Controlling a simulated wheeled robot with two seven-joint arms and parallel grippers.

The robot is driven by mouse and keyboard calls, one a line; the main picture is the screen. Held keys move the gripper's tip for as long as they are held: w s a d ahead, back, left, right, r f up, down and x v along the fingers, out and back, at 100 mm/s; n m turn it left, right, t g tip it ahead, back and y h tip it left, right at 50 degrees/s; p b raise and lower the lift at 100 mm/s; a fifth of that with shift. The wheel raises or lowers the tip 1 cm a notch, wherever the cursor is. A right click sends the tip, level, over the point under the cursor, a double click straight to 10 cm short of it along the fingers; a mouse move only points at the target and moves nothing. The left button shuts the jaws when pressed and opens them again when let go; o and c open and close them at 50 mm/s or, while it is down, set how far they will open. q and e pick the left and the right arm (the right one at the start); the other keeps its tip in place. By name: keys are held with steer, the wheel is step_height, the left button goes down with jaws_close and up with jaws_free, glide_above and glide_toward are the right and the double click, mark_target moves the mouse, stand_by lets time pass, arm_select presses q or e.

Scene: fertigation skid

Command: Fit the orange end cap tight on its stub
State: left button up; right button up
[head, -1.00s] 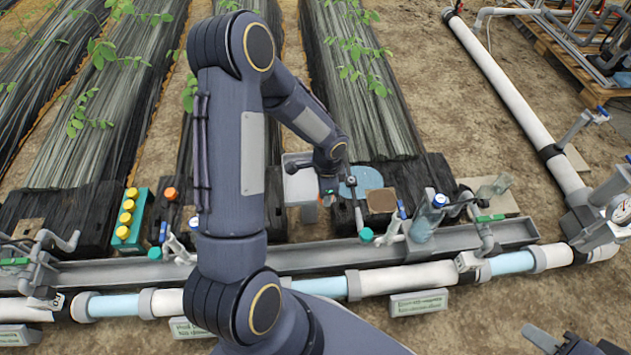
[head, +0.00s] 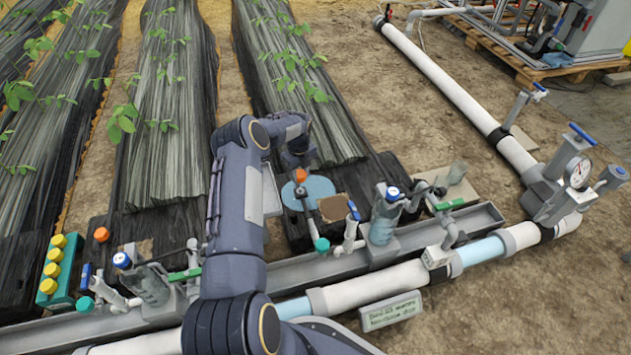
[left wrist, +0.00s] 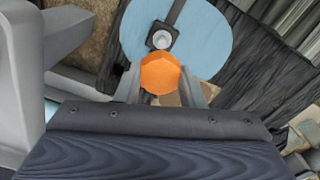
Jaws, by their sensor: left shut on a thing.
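My left gripper (head: 299,168) is shut on an orange end cap (head: 300,175). In the left wrist view the cap (left wrist: 160,73) sits between the two fingertips (left wrist: 160,84), with its faceted face visible. The gripper is over or beside a light blue disc (head: 318,188), behind the grey channel. A second orange cap (head: 101,234) lies on the black sheet at the left. I cannot tell which stub belongs to the held cap. My arm hides part of the pipework. My right gripper is not in view.
A teal rack (head: 62,272) with yellow caps stands at the left. The grey channel (head: 340,262) carries clear bottles, valves and a white fitting with a teal cap (head: 321,244). A brown square (head: 333,207) lies beside the disc. A pressure gauge (head: 578,172) stands at the right.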

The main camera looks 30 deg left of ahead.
mark_target(300, 188)
arm_select(q)
steer(key=shift+w+a+f, duration=0.25)
steer(key=shift+a+f, duration=0.1)
steer(key=shift+f, duration=0.1)
steer(key=n, duration=0.3)
steer(key=shift+n, duration=0.3)
steer(key=n, duration=0.5)
steer(key=shift+f, duration=0.2)
steer(key=n, duration=0.5)
steer(key=shift+f+n, duration=0.15)
steer(key=shift+n, duration=0.15)
steer(key=n, duration=0.5)
steer(key=shift+f, duration=0.1)
steer(key=shift+f+n, duration=0.3)
steer(key=shift+f, duration=1.2)
steer(key=shift+f, duration=0.65)
steer(key=shift+f, duration=0.25)
